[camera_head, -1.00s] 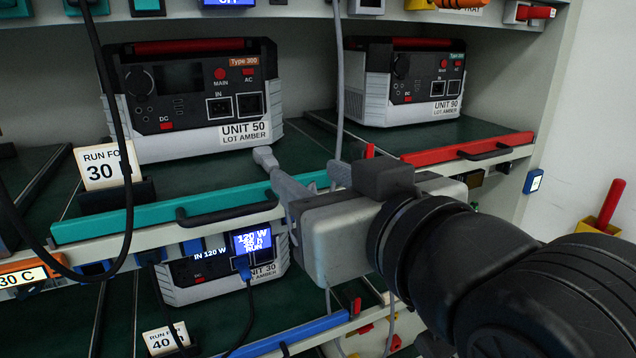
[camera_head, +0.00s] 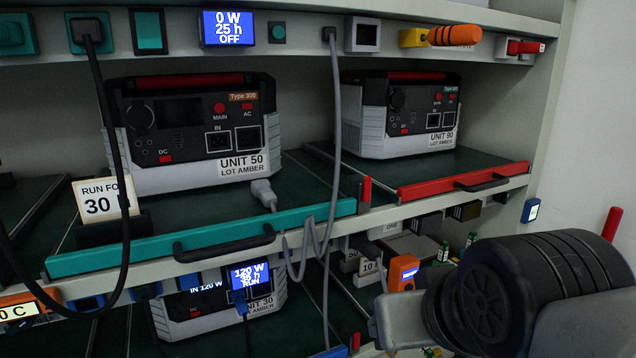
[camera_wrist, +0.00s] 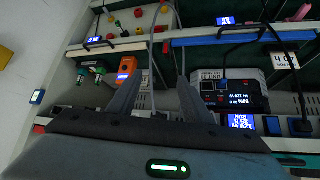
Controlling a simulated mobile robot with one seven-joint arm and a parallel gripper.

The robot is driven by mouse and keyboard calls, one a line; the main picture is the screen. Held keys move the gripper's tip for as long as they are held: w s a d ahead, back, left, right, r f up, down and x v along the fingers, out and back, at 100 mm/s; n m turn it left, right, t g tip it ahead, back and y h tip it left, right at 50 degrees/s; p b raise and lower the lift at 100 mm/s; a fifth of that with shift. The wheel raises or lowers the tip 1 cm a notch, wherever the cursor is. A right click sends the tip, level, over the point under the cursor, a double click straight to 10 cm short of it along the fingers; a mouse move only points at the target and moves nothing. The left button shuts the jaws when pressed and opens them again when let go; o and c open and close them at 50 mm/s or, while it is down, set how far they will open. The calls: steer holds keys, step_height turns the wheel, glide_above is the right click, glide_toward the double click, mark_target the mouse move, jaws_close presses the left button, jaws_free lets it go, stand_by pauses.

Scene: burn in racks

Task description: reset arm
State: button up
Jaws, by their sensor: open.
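My gripper (camera_wrist: 159,78) is open in the wrist view. Its two grey fingers are spread with nothing held between them. In the head view my arm is folded at the lower right, in front of the lower shelf; the fingers cannot be made out there. A grey plug (camera_head: 264,192) with a grey cord lies on the upper shelf in front of the UNIT 50 power station (camera_head: 187,135), apart from my gripper. The UNIT 30 power station (camera_head: 260,300) stands on the lower shelf; it also shows upside down in the wrist view (camera_wrist: 240,88).
UNIT 90 (camera_head: 412,117) stands on the upper right behind a red rail (camera_head: 465,181). A teal rail (camera_head: 200,239) edges the left bay. An orange device (camera_head: 403,272) is near my arm. Grey and black cords hang across the rack front. A pale wall is at right.

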steer(key=s+d+f+m+g+p, duration=0.1)
steer(key=s+d+f+g+p, duration=0.1)
steer(key=s+d+g, duration=0.1)
step_height(320, 180, up, 15)
steer(key=p, duration=1.4)
steer(key=shift+h+p, duration=0.35)
steer(key=shift+h, duration=0.05)
steer(key=shift+r, duration=0.1)
